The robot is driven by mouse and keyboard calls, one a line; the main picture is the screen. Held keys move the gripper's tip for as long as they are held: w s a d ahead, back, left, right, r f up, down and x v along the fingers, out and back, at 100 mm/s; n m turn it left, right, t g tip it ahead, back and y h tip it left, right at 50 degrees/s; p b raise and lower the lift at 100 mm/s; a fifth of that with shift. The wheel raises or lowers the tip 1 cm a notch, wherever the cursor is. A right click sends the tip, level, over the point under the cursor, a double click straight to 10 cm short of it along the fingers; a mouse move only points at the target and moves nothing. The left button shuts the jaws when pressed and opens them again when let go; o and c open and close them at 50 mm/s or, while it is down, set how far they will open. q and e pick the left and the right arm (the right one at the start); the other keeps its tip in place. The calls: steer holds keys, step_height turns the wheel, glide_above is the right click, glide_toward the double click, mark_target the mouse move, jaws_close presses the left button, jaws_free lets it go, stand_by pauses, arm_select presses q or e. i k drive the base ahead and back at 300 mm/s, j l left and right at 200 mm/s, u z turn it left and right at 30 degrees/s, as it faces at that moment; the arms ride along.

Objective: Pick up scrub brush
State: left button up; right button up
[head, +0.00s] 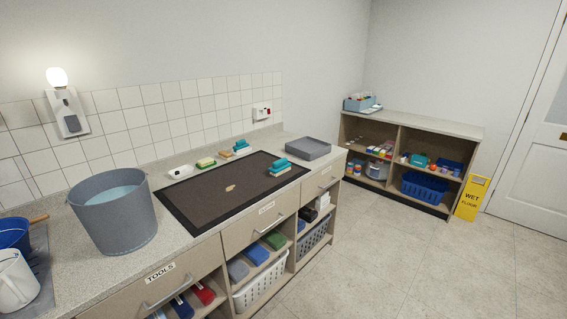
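I cannot tell for sure which item is the scrub brush. A small tan piece (230,188) lies near the middle of the dark mat (205,207) on the counter. A teal block-like item with a pale lower part (279,168) sits at the mat's right end. Behind the mat stand a white item (180,172), a green and yellow item (206,162), a small brown item (225,154) and a teal item (241,146). Neither of my grippers is in view.
A grey bucket of water (115,225) stands left of the mat, with a white jug (16,280) beyond it. A grey tray (308,149) is at the right. A low shelf (436,127) and yellow wet-floor sign (472,198) stand farther back. The right-hand floor is clear.

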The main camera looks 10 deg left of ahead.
mark_target(279, 168)
steer(key=i, duration=1.8)
steer(key=z, duration=0.3)
steer(key=i, duration=0.05)
